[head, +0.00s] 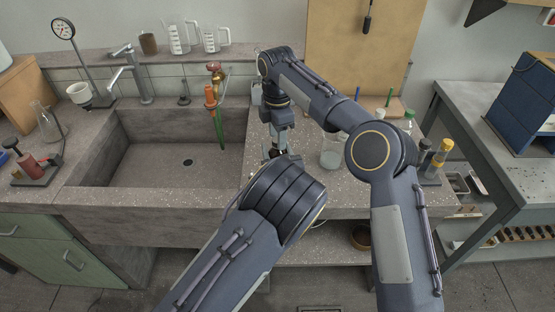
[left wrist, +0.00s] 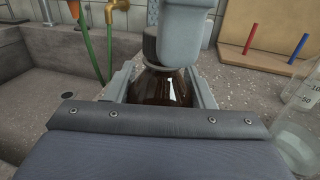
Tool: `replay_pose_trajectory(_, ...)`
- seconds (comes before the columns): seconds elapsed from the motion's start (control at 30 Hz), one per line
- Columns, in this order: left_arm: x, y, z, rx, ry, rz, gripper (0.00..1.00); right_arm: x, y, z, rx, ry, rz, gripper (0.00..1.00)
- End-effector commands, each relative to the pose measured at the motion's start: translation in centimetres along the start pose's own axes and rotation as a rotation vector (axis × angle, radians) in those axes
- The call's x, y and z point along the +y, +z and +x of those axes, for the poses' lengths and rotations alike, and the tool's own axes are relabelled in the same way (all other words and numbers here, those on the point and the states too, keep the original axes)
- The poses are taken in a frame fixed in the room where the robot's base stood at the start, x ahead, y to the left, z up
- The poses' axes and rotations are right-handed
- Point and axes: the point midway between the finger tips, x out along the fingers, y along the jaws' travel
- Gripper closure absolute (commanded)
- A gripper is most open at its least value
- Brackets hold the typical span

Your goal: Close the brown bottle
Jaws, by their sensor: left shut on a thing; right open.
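The brown bottle (left wrist: 160,88) stands upright between the fingers of my left gripper (left wrist: 162,84), which is shut on its body. A dark grey cap (left wrist: 150,46) shows at the bottle's top in the left wrist view. My right gripper (head: 278,142) points down from above and is open. One pale grey finger of it is beside the cap and hides part of the cap and the neck. I cannot tell whether the cap is fully seated. In the head view my arms hide the bottle and most of the left gripper.
The sink (head: 180,165) lies left of the bottle, with a brass tap and green hose (head: 215,100) at its edge. A glass beaker (head: 332,153) stands close on the right; it also shows in the left wrist view (left wrist: 298,105). A wooden board (head: 355,50) stands behind.

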Motion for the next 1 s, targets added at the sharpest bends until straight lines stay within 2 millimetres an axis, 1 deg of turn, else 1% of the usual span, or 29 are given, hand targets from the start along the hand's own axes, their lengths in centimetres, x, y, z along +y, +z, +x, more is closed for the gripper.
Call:
replay_pose_trajectory(0.1, 0.01, 0.01, 0.01, 0.0, 0.0, 0.0, 1.0, -0.04, 0.04, 0.49, 0.0, -0.001, 0.001, 0.56)
replay_pose_trajectory(0.37, 0.01, 0.01, 0.01, 0.0, 0.0, 0.0, 1.0, -0.02, 0.02, 0.54, 0.0, 0.0, 0.001, 0.56)
replay_pose_trajectory(0.47, 0.02, 0.01, 0.01, 0.0, 0.0, 0.0, 1.0, -0.02, 0.02, 0.54, 0.0, 0.0, 0.0, 0.68)
replay_pose_trajectory(0.7, 0.01, 0.01, 0.01, 0.0, 0.0, 0.0, 1.0, -0.01, 0.01, 0.53, 0.0, 0.0, 0.0, 0.99)
replay_pose_trajectory(0.87, 0.01, 0.01, 0.01, 0.0, 0.0, 0.0, 1.0, -0.01, -0.01, 0.51, 0.0, 0.0, 0.035, 1.0)
replay_pose_trajectory(0.97, 0.01, 0.01, 0.01, 0.0, 0.0, 0.0, 1.0, 0.0, -0.03, 0.48, -0.002, 0.001, 0.182, 1.0)
replay_pose_trajectory(1.0, 0.01, 0.01, 0.01, 0.0, 0.0, 0.0, 1.0, 0.01, 0.0, 0.47, -0.003, 0.002, 0.276, 1.0)
